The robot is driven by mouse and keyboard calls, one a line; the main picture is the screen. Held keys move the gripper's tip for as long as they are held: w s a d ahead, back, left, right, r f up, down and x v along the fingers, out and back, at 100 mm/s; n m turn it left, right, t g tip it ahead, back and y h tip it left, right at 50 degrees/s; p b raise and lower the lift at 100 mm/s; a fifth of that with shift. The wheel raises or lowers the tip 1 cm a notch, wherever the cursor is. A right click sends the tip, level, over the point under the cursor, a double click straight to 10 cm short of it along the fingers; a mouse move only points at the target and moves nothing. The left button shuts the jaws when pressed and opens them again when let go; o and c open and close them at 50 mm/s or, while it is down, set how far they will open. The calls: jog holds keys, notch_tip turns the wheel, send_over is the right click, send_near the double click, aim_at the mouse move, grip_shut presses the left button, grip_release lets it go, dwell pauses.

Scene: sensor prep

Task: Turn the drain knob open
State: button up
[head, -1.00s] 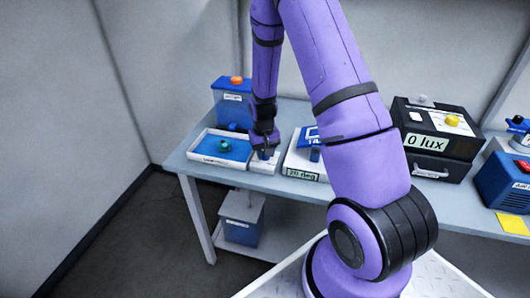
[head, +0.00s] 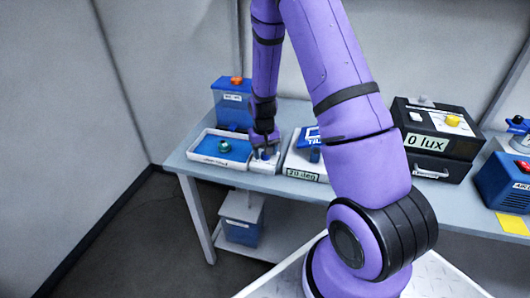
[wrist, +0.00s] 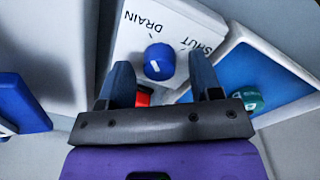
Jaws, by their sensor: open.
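The drain knob (wrist: 159,62) is a round blue knob on a white box (wrist: 180,22) lettered DRAIN and SHUT. In the wrist view my gripper (wrist: 160,70) is open, with one dark finger on each side of the knob in the picture. Gaps show between the knob and both fingers. In the head view my gripper (head: 264,148) points down over the white box (head: 263,166) at the table's front edge. There the fingers largely hide the knob. A small pale mark shows on the knob; its exact direction is hard to tell.
A white tray with a blue inside (head: 203,157) and a teal piece (head: 224,146) lies just left of the box. A blue tank (head: 232,108) with an orange top stands behind. A white unit (head: 301,165) stands close right. A red part (wrist: 144,97) shows between the fingers.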

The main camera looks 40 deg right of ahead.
notch_tip(320, 180, up, 10)
jog(key=shift+a+r, duration=0.2)
dwell(0.7)
jog(key=s+a+r+n+t, duration=0.1)
jog(key=s+a+r, duration=0.2)
jog(key=r, duration=0.4)
jog(key=s+a+r+t, duration=0.1)
jog(key=s+a+r, duration=0.15)
jog(key=r, duration=0.45)
jog(key=s+a+r+n+t, duration=0.1)
jog(key=s+a+r, duration=0.1)
jog(key=s+r, duration=0.3)
jog(key=s+a+r+t, duration=0.1)
jog(key=s+a+r, duration=0.1)
jog(key=s+r, duration=0.3)
jog(key=s+a+r+n+t, duration=0.1)
jog(key=s+a+r, duration=0.2)
jog(key=s, duration=0.8)
jog(key=shift+r, duration=0.95)
